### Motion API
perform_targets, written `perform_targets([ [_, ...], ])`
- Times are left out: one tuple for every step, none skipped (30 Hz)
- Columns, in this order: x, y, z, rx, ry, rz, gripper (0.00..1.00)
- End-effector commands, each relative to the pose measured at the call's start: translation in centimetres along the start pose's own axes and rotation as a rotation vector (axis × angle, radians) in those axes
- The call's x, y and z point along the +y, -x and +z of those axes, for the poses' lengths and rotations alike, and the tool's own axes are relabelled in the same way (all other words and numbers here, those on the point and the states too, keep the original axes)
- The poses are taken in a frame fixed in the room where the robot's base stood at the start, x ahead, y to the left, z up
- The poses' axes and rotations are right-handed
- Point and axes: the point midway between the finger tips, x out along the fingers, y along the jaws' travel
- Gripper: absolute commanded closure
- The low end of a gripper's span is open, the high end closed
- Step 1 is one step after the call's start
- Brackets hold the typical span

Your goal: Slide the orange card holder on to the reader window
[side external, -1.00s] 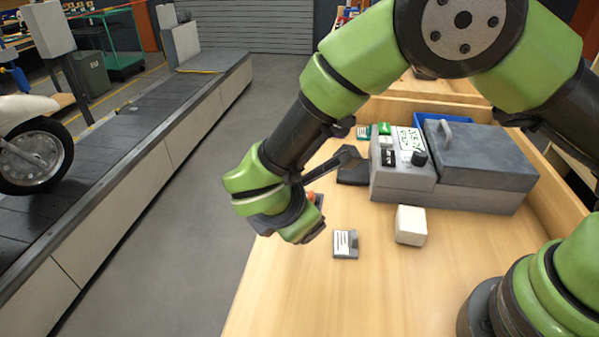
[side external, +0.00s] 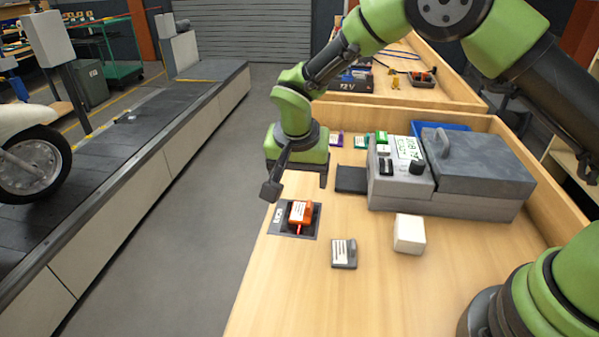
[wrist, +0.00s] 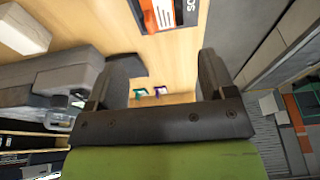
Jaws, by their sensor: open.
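The orange card holder (side external: 306,211), with a white label, sits on the dark reader plate (side external: 283,229) near the table's left edge. A small red strip shows at the holder's front. I cannot tell how much of the reader window it covers. In the wrist view the orange holder (wrist: 160,14) and the reader plate (wrist: 188,14) are partly cut off at the top edge. My gripper (side external: 298,178) is above the table, behind and above the holder in the side view, apart from it. Its fingers (wrist: 168,75) stand wide apart in the wrist view with nothing between them.
A grey card holder (side external: 344,253) and a white block (side external: 409,233) stand right of the reader. A grey machine (side external: 470,180) with a dark pad (side external: 351,180) is behind. Green (side external: 360,142) and purple (side external: 335,139) holders stand farther back. The front table is clear.

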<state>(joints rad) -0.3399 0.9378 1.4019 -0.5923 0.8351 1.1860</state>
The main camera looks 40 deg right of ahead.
Motion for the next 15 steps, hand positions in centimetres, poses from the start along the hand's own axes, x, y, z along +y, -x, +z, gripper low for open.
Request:
perform_targets([
  [0.0,0.0,0.0,0.000,0.000,0.000,0.23],
  [0.0,0.0,0.0,0.000,0.001,0.000,0.23],
  [0.0,0.0,0.0,0.000,0.002,0.000,0.23],
  [0.0,0.0,0.0,0.000,0.002,0.000,0.23],
  [0.0,0.0,0.0,0.001,0.003,0.000,0.23],
  [0.0,0.0,0.0,0.001,0.003,0.000,0.23],
  [0.0,-0.1,0.0,0.000,0.004,0.001,0.23],
  [0.0,-0.2,0.0,0.000,0.004,0.001,0.23],
  [0.0,-0.4,0.0,0.000,0.004,0.002,0.23],
  [0.0,-0.6,0.0,0.000,0.004,0.002,0.23],
  [0.0,-0.9,0.0,0.000,0.004,0.002,0.23],
  [0.0,-1.4,0.0,0.000,0.005,0.003,0.23],
  [0.0,-1.9,0.1,0.000,0.005,0.004,0.23],
  [0.0,-2.4,0.1,-0.001,0.005,0.004,0.23],
  [0.1,-3.1,0.1,-0.001,0.006,0.004,0.23],
])
